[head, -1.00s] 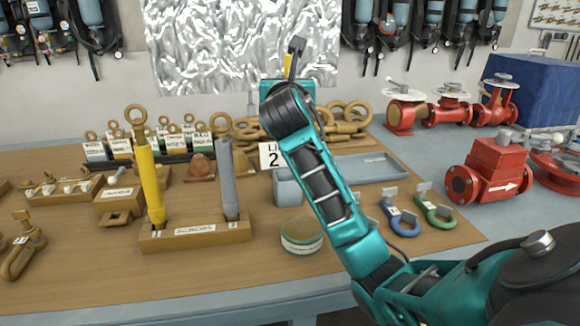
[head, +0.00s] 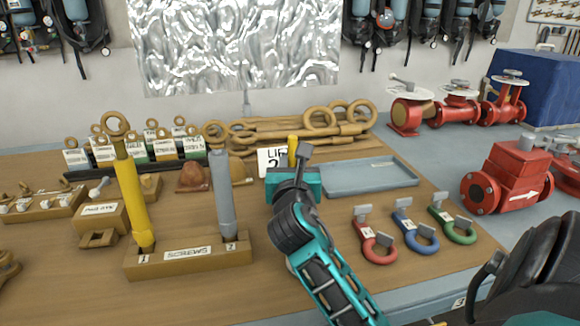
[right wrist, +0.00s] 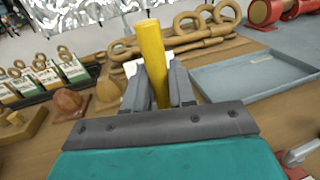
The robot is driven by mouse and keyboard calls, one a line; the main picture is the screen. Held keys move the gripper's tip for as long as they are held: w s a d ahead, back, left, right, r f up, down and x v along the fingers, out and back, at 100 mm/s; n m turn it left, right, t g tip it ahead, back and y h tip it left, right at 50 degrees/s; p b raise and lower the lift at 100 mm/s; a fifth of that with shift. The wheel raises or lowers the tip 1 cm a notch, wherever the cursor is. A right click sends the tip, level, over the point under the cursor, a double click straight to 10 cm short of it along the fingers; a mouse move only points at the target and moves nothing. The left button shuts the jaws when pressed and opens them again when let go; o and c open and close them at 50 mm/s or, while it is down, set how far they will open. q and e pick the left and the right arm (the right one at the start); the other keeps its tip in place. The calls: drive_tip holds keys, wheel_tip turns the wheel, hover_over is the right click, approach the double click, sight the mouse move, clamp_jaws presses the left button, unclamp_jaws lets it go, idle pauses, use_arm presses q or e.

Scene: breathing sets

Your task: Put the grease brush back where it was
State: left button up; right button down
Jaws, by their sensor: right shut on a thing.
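My right gripper (head: 298,158) is shut on the yellow handle of the grease brush (head: 292,146). The handle stands roughly upright between the fingers, in front of a white sign (head: 270,161). In the right wrist view the handle (right wrist: 151,55) rises between the two grey fingers (right wrist: 160,85). The brush's lower end is hidden by my gripper, so I cannot tell whether it touches anything. The grey-blue holder and the round tin seen earlier are hidden behind my right arm.
A shallow blue-grey tray (head: 370,190) lies right of the gripper. Red, blue and green shackles (head: 372,243) lie in front of it. A wooden stand (head: 190,264) with yellow and grey bars is at left. Chain and eyebolts (head: 310,130) lie behind.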

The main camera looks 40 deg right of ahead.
drive_tip(key=shift+w+f, duration=0.1)
drive_tip(key=shift+f, duration=0.6)
drive_tip(key=shift+w+r, duration=0.1)
drive_tip(key=shift+s+r, duration=0.1)
drive_tip(key=shift+s, duration=0.1)
drive_tip(key=c, duration=0.9)
unclamp_jaws()
drive_tip(key=shift+c, duration=0.2)
drive_tip(key=v, duration=1.2)
